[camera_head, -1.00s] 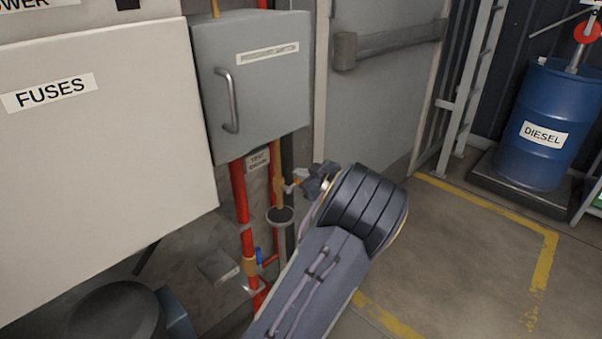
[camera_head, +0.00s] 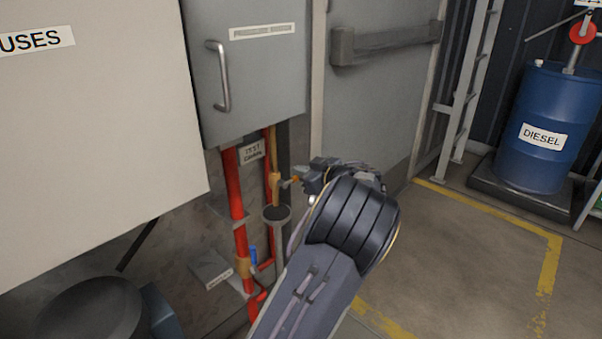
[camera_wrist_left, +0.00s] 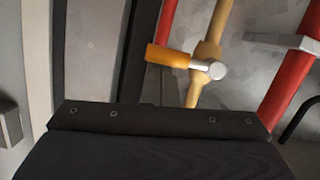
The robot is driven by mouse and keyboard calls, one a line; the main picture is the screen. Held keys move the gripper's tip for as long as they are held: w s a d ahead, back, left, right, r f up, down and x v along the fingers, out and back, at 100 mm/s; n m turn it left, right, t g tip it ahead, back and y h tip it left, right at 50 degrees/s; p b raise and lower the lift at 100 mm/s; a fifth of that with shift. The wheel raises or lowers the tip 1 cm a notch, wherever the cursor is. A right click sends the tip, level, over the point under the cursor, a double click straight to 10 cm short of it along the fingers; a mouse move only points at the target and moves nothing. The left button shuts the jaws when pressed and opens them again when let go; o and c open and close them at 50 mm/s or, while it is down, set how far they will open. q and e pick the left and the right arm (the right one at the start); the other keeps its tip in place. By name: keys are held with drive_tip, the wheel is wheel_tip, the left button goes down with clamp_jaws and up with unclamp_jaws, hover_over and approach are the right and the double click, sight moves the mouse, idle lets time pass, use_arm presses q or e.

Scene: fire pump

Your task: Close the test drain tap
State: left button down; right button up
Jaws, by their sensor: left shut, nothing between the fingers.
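The test drain tap is on a brass-coloured vertical pipe (camera_head: 276,187) below the grey cabinet, near a small sign reading TEST (camera_head: 251,152). In the head view its orange handle (camera_head: 291,180) shows just left of my left gripper (camera_head: 308,180). In the left wrist view the orange handle (camera_wrist_left: 170,57) sticks out sideways to the left from a silver hub (camera_wrist_left: 216,70) on the pipe. My left gripper is shut and empty, close to the handle; contact cannot be told. Its dark front edge (camera_wrist_left: 160,119) fills the bottom of the wrist view. My right gripper is not visible.
Red pipes (camera_head: 236,190) run beside the tap, with a blue-handled valve (camera_head: 253,257) lower down. A dark funnel cup (camera_head: 277,214) sits below the tap. The grey cabinet (camera_head: 260,80) hangs above. A door (camera_head: 375,100) and clear floor (camera_head: 450,260) lie to the right.

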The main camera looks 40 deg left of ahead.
use_arm(q)
drive_tip(key=shift+a+r, duration=0.25)
drive_tip(key=shift+r, duration=0.2)
drive_tip(key=d+r+p, duration=0.2)
drive_tip(key=d+r, duration=0.3)
drive_tip(key=d, duration=0.3)
drive_tip(key=s+a+f+m+g+h, duration=0.1)
drive_tip(key=s+f+m+h, duration=0.3)
drive_tip(key=s+f+h, duration=0.65)
drive_tip(key=s+d+m+t+h, duration=0.5)
drive_tip(key=s+d+m+h, duration=0.5)
drive_tip(key=s+d, duration=1.15)
wheel_tip(320, 180, up, 29)
drive_tip(key=s+a+m+y+p, duration=0.1)
drive_tip(key=m+p, duration=0.1)
drive_tip(key=p, duration=2.6)
drive_tip(key=shift+s+a+f+m+y, duration=0.15)
drive_tip(key=shift+s+m+y, duration=0.15)
drive_tip(key=shift+s+y, duration=0.05)
